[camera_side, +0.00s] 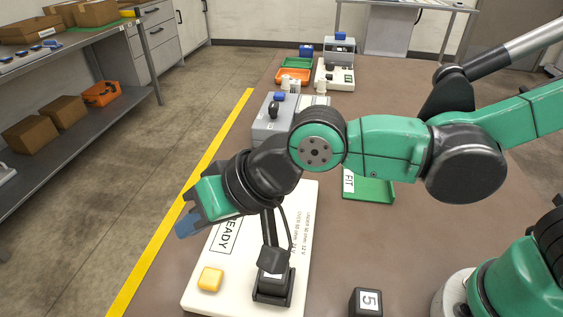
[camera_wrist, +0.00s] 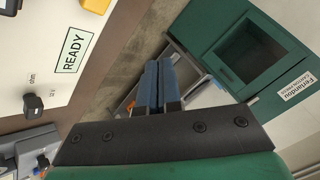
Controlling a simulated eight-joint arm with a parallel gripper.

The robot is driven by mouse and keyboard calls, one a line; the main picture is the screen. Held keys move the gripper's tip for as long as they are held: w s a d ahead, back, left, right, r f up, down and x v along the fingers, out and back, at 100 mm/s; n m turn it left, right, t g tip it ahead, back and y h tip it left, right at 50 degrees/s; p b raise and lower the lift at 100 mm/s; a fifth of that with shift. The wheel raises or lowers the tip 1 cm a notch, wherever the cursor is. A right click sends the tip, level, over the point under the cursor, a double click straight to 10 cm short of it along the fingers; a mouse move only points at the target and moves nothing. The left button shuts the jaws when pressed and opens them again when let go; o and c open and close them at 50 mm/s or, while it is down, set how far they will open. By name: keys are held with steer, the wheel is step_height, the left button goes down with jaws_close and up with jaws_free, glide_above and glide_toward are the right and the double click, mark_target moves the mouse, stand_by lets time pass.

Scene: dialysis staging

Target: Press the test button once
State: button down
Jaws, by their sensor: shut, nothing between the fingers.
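A white test panel (camera_side: 215,300) with a READY label lies at the front of the brown table. A yellow button (camera_side: 210,279) sits near its front left corner; part of it shows at the top edge in the wrist view (camera_wrist: 97,5). In the wrist view the two blue fingers (camera_wrist: 157,72) lie side by side and point away from the panel. My arm hides part of the panel.
A black upright fixture (camera_side: 272,287) with a cable stands right of the button. Grey machines and orange (camera_side: 293,75) and green trays stand farther back. A green cabinet (camera_wrist: 250,55) shows in the wrist view.

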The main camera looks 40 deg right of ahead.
mark_target(215, 279)
steer(key=shift+f, duration=0.1)
steer(key=shift+f, duration=4.35)
steer(key=shift+f, duration=0.4)
steer(key=shift+r, duration=0.45)
steer(key=shift+r, duration=2.5)
